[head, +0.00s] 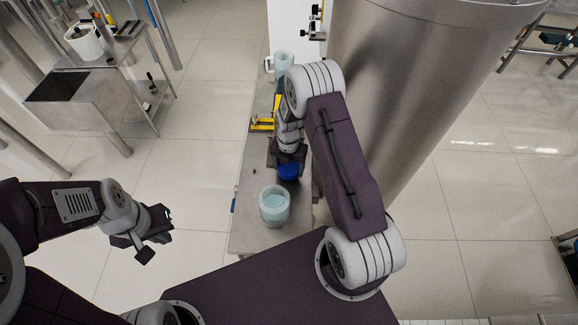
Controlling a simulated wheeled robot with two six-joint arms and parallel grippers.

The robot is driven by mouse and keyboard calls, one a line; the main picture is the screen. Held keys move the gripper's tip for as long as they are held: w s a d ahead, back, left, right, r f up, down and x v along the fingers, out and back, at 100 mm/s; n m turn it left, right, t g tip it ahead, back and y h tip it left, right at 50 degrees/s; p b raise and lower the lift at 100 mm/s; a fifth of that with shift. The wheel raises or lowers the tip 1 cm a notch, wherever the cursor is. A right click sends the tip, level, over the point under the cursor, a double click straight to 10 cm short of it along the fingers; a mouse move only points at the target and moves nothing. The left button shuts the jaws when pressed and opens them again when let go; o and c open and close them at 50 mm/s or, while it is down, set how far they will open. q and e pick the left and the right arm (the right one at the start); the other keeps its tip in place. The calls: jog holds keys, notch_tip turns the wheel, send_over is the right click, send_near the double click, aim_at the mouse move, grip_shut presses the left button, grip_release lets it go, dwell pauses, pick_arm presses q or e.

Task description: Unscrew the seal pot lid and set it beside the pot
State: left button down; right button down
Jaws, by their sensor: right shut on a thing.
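The seal pot (274,207) is a clear, round jar with pale blue contents, upright near the front end of the narrow steel bench. Its top looks open. The blue lid (289,172) is just behind the pot, apart from it in the picture. My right gripper (288,163) comes down from above and is shut on the lid, whose upper part it hides. I cannot tell whether the lid touches the bench. My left gripper (155,237) is open and empty, to the left of the bench over the floor.
A large steel cylinder (390,90) stands close along the bench's right side. Yellow tools (262,124) and a pale blue jug (283,65) are farther back on the bench (252,183). A steel sink table (75,100) stands at the far left.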

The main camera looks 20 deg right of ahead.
jog(key=shift+d, duration=0.1)
jog(key=shift+f+b, duration=0.9)
jog(key=shift+f, duration=0.2)
jog(key=shift+c, duration=0.4)
grip_release()
notch_tip(320, 180, up, 9)
jog(key=shift+r+b, duration=0.1)
jog(key=shift+b, duration=0.9)
notch_tip(320, 180, up, 5)
jog(key=p, duration=0.4)
